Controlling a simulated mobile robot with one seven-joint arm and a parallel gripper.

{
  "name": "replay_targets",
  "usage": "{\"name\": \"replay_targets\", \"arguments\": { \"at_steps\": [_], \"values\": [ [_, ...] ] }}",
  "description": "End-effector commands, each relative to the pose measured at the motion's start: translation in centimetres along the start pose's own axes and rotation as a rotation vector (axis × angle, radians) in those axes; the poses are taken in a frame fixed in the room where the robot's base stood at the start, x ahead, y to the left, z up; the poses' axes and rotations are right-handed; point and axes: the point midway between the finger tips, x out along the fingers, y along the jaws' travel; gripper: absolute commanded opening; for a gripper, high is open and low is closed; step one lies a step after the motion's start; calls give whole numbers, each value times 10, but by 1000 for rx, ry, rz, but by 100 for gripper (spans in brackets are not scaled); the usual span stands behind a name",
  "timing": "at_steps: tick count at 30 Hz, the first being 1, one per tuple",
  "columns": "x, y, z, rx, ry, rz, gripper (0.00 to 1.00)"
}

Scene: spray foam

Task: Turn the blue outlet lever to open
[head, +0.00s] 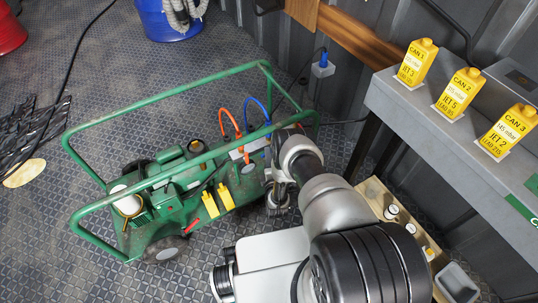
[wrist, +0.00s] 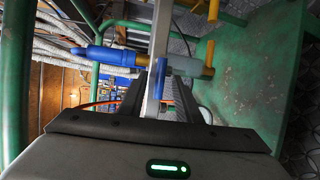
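The green-framed machine (head: 175,200) stands on the floor in the head view. A blue hose (head: 258,103) and an orange hose (head: 229,117) arch into its metal bar (head: 248,150). In the wrist view a blue fitting with a brass end (wrist: 108,56) lies left of the upright bar (wrist: 161,35). My gripper (wrist: 168,88) is close to the bar, below the blue fitting. Its finger gap is unclear, and I see no clear grip. My arm hides part of the machine.
Green frame rails (head: 165,92) surround the machine. A grey bench (head: 420,120) with yellow cans (head: 416,62) stands right. A blue bucket (head: 165,20) is behind.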

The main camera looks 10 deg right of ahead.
Motion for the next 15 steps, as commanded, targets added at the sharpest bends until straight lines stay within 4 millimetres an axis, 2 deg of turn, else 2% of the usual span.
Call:
{"name": "replay_targets", "arguments": {
  "at_steps": [6, 11, 15],
  "values": [
    [0, 0, 0, 0, 0, 0, 29],
    [0, 0, 0, 0, 0, 0, 2],
    [0, 0, 0, 0, 0, 0, 0]
  ]
}}
